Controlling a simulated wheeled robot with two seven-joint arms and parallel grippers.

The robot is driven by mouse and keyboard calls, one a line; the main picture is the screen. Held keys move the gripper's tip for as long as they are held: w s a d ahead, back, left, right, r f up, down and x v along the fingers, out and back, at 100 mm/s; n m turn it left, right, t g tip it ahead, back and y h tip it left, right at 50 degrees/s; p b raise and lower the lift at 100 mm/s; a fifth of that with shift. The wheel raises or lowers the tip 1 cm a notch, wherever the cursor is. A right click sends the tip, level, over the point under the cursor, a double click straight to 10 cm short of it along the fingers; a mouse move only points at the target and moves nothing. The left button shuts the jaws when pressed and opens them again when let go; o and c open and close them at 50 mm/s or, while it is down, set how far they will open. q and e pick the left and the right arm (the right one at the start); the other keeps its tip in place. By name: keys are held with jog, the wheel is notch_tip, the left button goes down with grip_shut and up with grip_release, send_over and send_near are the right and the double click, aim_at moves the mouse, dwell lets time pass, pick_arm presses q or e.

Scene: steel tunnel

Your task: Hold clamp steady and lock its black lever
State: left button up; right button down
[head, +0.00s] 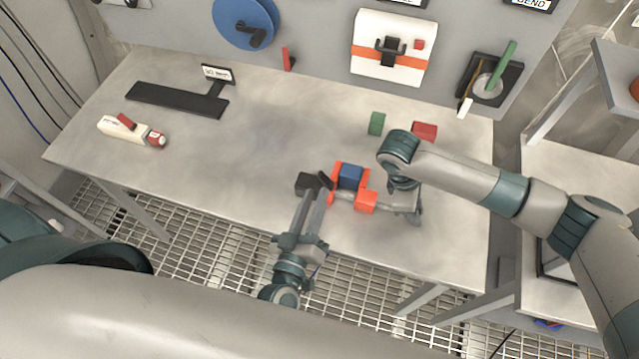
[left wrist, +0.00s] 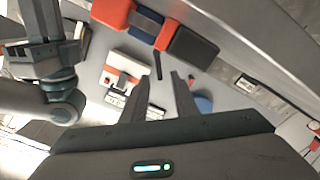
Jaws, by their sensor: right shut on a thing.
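The clamp (head: 366,201) lies near the table's front edge, with orange jaws, a grey bar and a blue block (head: 350,176) between the jaws. Its black part (head: 307,183) and short black lever (head: 324,180) are at its left end. In the left wrist view the blue block (left wrist: 147,22), black part (left wrist: 193,46) and lever (left wrist: 157,66) show at the top. My left gripper (head: 315,192) has its fingers apart, pointing at the lever end; the fingers also show in the left wrist view (left wrist: 162,82). My right gripper (head: 407,212) is shut on the clamp's right end, its grip partly hidden.
A green block (head: 377,123) and a red block (head: 424,131) stand behind the clamp. The table (head: 270,120) is clear in the middle.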

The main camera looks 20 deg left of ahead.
pick_arm(q)
jog(key=shift+s, duration=2.7)
pick_arm(e)
jog(key=c, duration=1.5)
grip_release()
jog(key=shift+c, duration=0.2)
jog(key=shift+r, duration=0.15)
jog(key=v, duration=1.1)
jog(key=shift+a+r, duration=0.25)
jog(key=shift+r, duration=0.05)
